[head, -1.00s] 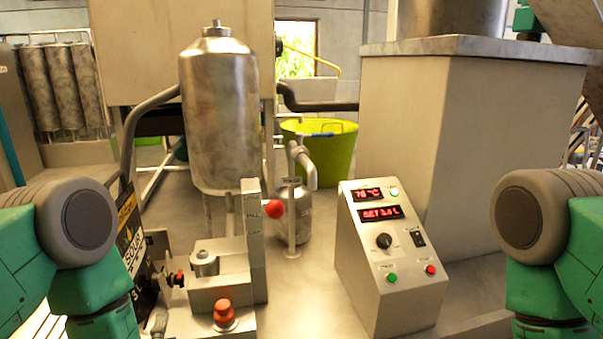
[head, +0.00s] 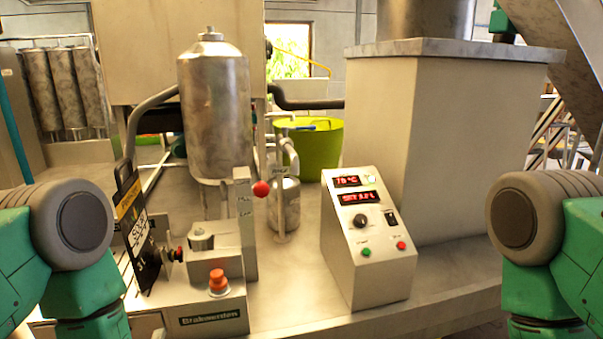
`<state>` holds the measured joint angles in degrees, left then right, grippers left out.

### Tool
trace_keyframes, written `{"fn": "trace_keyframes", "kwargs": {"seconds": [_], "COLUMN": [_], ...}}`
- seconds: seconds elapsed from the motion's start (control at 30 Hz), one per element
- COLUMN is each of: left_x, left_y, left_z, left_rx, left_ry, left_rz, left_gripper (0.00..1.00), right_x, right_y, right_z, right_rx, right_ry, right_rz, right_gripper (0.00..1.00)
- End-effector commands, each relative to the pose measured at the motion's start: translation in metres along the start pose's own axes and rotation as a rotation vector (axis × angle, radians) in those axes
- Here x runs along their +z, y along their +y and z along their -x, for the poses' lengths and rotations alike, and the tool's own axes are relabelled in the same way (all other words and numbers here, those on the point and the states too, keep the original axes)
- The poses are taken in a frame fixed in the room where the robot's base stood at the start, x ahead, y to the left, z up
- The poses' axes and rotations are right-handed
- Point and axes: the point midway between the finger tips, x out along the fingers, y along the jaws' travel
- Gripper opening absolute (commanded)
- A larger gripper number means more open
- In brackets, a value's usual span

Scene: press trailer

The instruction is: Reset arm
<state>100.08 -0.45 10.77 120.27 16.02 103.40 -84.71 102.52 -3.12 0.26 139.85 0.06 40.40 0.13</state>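Both of my arms show only as green links with grey joints at the left and right edges of the head view. Neither gripper is in the picture, so I cannot see their fingers or whether they hold anything. Between the arms stands a sloped control box (head: 375,270) with two red displays, a black knob (head: 359,220), a green button (head: 366,252) and a red button (head: 401,245). To the left is a metal filling unit (head: 215,262) with a red ball-ended lever (head: 261,189) and an orange-red button (head: 218,281).
A steel tank (head: 215,115) stands above the filling unit. A dark sign (head: 133,225) leans at its left. A small metal canister (head: 286,205) stands behind. A large box-shaped housing (head: 440,150) fills the right back. A green tub (head: 320,150) is further back. The bench front (head: 440,298) is bare.

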Motion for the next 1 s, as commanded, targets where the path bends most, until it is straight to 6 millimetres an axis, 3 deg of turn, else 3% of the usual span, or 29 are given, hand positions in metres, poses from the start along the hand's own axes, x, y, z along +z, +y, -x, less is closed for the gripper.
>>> {"fn": "trace_keyframes", "kwargs": {"seconds": [0.17, 0.37, 0.47, 0.6, 0.7, 0.8, 0.9, 1.0], "left_x": [0.008, 0.021, 0.034, 0.062, 0.082, 0.096, 0.103, 0.105], "left_y": [0.032, 0.081, 0.111, 0.151, 0.165, 0.169, 0.17, 0.169], "left_z": [0.015, 0.047, 0.077, 0.145, 0.193, 0.226, 0.245, 0.251], "left_rx": [0.163, 0.424, 0.598, 0.862, 0.979, 1.034, 1.055, 1.059], "left_ry": [0.003, -0.062, -0.158, -0.431, -0.655, -0.831, -0.932, -0.967], "left_rz": [0.146, 0.372, 0.517, 0.741, 0.85, 0.911, 0.939, 0.949], "left_gripper": [0.5, 0.5, 0.5, 0.5, 0.5, 0.5, 0.5, 0.5], "right_x": [0.0, 0.0, 0.001, 0.001, 0.001, 0.001, 0.001, 0.001], "right_y": [0.0, 0.0, 0.0, 0.0, 0.0, 0.0, 0.0, 0.0], "right_z": [-0.003, -0.007, -0.01, -0.015, -0.018, -0.019, -0.02, -0.02], "right_rx": [0.0, 0.0, 0.0, 0.0, 0.0, 0.0, 0.0, 0.0], "right_ry": [0.001, 0.0, 0.0, 0.0, 0.0, 0.0, 0.0, 0.0], "right_rz": [0.0, 0.0, 0.0, 0.0, 0.0, 0.0, 0.0, 0.0], "right_gripper": [0.34, 0.34, 0.34, 0.34, 0.34, 0.34, 0.34, 0.34]}}
